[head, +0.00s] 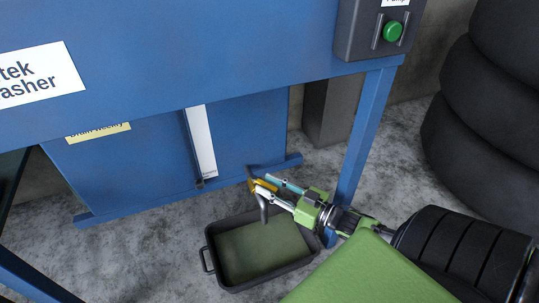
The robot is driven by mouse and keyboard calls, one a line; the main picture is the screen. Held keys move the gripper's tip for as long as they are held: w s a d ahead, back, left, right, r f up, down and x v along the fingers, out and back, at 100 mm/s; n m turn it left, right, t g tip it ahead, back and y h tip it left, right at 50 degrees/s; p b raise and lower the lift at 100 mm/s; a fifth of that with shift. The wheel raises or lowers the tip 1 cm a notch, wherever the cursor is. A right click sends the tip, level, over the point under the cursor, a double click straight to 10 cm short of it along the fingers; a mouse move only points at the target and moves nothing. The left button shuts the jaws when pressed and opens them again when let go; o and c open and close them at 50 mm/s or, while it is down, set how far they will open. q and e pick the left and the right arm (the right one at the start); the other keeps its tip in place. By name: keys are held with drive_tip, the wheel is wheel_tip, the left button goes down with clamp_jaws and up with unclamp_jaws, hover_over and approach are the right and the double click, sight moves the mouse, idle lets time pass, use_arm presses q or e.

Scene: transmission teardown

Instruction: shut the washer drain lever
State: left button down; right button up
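The blue washer (235,130) stands at the back, with its lower panel reaching down close to the floor. The yellow drain lever (259,185) is low at the washer's front. A grey drain spout (263,209) hangs down just below it, over the pan. My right gripper (266,185) comes in from the lower right with its fingertips at the lever. Its two fingers are a little apart and partly cover the lever. I cannot tell whether they grip it. My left gripper is not in view.
A dark drain pan (213,257) with greenish liquid sits on the concrete floor under the spout. A blue washer leg (362,130) stands right of the lever. Stacked tires (470,120) stand at the right.

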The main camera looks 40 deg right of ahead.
drive_tip(key=shift+s, duration=0.1)
drive_tip(key=v, duration=1.2)
